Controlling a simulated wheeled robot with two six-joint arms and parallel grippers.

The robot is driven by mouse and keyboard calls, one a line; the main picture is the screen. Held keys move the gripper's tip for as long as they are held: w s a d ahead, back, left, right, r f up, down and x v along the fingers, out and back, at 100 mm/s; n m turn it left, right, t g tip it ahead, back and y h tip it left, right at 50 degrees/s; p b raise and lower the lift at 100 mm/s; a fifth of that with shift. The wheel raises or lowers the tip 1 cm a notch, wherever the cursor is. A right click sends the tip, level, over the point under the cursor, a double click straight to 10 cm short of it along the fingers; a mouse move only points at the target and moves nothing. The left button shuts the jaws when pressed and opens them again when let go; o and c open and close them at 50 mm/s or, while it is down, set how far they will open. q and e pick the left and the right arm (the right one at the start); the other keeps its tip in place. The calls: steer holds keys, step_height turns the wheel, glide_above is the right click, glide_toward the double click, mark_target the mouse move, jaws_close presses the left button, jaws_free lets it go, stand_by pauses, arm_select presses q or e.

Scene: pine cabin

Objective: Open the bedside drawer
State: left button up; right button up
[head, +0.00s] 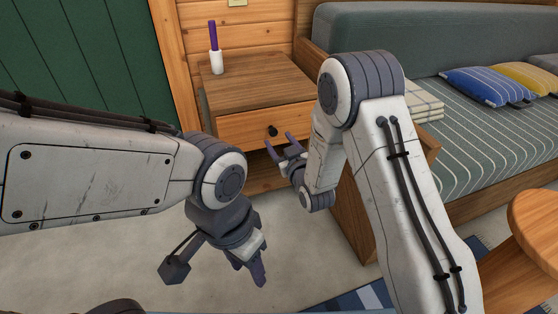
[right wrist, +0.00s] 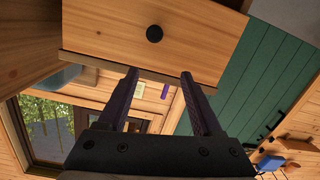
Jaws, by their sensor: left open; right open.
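The wooden bedside drawer (head: 258,128) sits in the small nightstand (head: 255,80) and looks closed. Its dark round knob (head: 272,130) is in the middle of the front. The knob (right wrist: 154,34) also shows in the right wrist view, beyond the fingertips. My right gripper (head: 279,143) is open and empty in front of the drawer, just below the knob in the head view. Its two fingers (right wrist: 160,73) are apart in the right wrist view, with nothing between them. My left gripper (head: 257,264) hangs low over the floor, open and empty.
A white holder with a purple candle (head: 213,48) stands on the nightstand. A striped daybed (head: 480,140) with cushions is close on the right, its wooden side beside my right arm. A round wooden table (head: 535,220) is at the right edge. The floor before the nightstand looks clear.

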steer(key=t+b, duration=0.1)
steer(key=b, duration=0.1)
glide_toward(274, 134)
steer(key=b+x, duration=0.4)
steer(key=x, duration=0.4)
steer(key=shift+w+b, duration=0.2)
steer(key=shift+b, duration=0.1)
steer(key=shift+w+a+r, duration=0.1)
steer(key=shift+w+a, duration=0.15)
steer(key=shift+w, duration=0.25)
arm_select(q)
step_height(274, 134, down, 9)
steer(key=s, duration=0.1)
steer(key=shift+a, duration=0.15)
steer(key=shift+r, duration=0.1)
arm_select(e)
jaws_close()
